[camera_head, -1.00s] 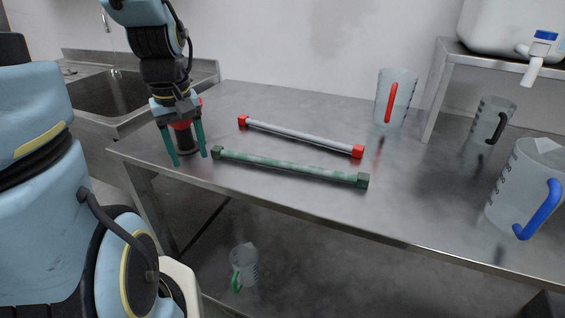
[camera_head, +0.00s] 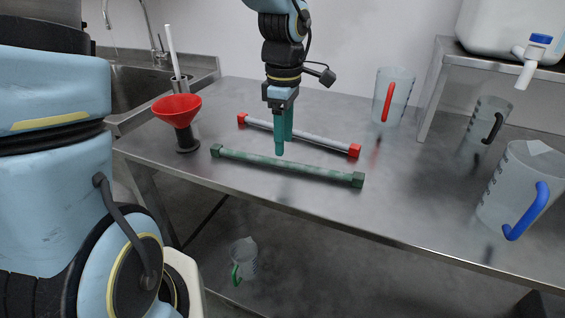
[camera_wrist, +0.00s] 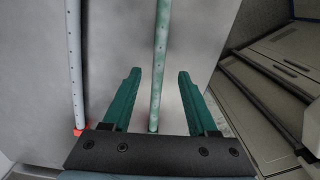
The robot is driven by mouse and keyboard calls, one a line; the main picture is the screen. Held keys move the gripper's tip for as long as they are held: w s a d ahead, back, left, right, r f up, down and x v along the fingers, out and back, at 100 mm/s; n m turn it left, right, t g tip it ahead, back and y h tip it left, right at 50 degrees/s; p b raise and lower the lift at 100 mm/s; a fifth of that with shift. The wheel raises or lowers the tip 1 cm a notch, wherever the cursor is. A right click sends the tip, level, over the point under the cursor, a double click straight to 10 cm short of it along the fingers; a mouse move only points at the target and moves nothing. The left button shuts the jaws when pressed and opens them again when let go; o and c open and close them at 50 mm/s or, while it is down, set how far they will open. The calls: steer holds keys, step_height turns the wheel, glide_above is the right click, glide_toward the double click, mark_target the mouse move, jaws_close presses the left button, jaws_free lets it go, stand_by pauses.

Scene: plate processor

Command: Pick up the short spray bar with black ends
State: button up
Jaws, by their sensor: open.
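I see no spray bar with black ends; the two bars in view have green ends and red ends. The mottled green bar with dark green ends (camera_head: 318,172) lies on the steel table towards its front edge. It also shows in the wrist view (camera_wrist: 162,55), running lengthwise between my open fingers. The grey bar with red ends (camera_head: 322,143) lies behind it, roughly parallel; it shows at the left in the wrist view (camera_wrist: 75,65). My gripper (camera_head: 284,148) points down over the bars, open and empty, hiding part of the grey bar; its fingertips (camera_wrist: 160,75) straddle the green bar's line from above.
A red funnel (camera_head: 177,108) on a dark stand is at the table's left, beside the sink (camera_head: 135,90). Jugs with red (camera_head: 396,97), black (camera_head: 490,118) and blue (camera_head: 515,190) handles stand at the right, near a raised shelf (camera_head: 436,75).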

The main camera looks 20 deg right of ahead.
mark_target(282, 161)
steer(key=shift+w+a+f+p, duration=0.1)
steer(key=shift+f+p, duration=0.2)
steer(key=shift+f, duration=1.15)
steer(key=shift+w+f+p, duration=0.1)
steer(key=shift+f+p, duration=0.2)
steer(key=shift+f, duration=1.15)
steer(key=shift+c, duration=0.2)
jaws_close()
